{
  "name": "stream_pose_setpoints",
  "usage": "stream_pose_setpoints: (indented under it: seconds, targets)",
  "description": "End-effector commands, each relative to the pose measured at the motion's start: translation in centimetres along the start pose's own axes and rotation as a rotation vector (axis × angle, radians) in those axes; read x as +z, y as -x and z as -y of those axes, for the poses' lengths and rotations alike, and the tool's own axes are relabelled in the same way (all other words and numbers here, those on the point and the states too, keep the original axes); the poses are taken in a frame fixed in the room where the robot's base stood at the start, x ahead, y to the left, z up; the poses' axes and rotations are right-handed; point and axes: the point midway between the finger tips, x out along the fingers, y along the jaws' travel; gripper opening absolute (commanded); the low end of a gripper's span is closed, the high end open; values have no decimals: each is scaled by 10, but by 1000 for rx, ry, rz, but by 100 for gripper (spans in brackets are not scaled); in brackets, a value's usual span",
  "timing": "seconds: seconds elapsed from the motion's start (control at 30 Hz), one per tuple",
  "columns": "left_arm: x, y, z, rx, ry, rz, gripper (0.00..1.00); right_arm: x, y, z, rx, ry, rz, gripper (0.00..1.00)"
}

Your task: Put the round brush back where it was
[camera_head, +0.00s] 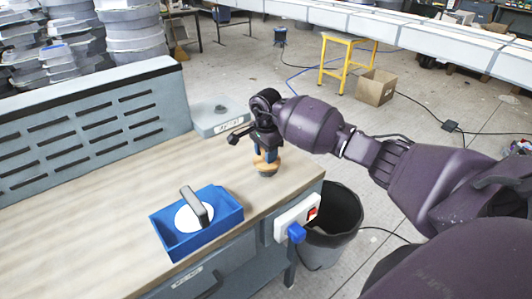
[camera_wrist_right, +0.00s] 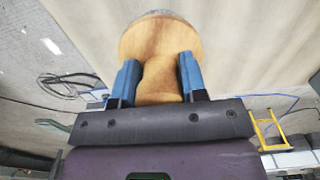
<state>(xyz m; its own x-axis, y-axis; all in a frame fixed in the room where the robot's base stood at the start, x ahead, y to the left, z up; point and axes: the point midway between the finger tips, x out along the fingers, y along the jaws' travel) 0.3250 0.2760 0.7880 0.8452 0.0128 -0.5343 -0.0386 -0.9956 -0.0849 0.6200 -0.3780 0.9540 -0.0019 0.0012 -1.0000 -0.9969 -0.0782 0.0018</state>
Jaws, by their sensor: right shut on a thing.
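The round brush (camera_head: 267,167) has a wooden body with a dark underside. My right gripper (camera_head: 262,152) is shut on it at the right part of the workbench, near the bench's right edge. In the right wrist view, the blue fingers of my right gripper (camera_wrist_right: 155,85) close on the brush's narrow wooden neck, and its wide round wooden head (camera_wrist_right: 158,38) lies beyond the fingertips. I cannot tell whether the brush touches the bench top. My left gripper is not in view.
A blue tray (camera_head: 226,222) holding a white disc with a dark handle stands on the workbench (camera_head: 120,215), front left of the brush. A bin (camera_head: 335,215) stands below the right edge. The bench's middle is clear.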

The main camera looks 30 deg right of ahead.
Motion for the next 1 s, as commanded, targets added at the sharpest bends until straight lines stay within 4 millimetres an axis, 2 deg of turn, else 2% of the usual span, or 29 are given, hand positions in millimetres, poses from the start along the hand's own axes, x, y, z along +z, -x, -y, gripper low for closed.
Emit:
stream_pose_setpoints:
  seconds: [0.4, 0.43, 0.6, 0.87, 1.0]
  targets:
    - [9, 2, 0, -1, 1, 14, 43, 0, -6, 0, -1, 0, -1, 17]
    - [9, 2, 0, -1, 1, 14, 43, 0, -6, 0, 0, 0, -1, 41]
    - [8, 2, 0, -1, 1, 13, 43, 0, -5, 0, -1, 0, -1, 65]
    - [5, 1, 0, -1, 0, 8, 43, 0, -4, 0, -1, 0, 0, 65]
    - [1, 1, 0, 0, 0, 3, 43, -1, 4, 1, -4, 0, -1, 65]
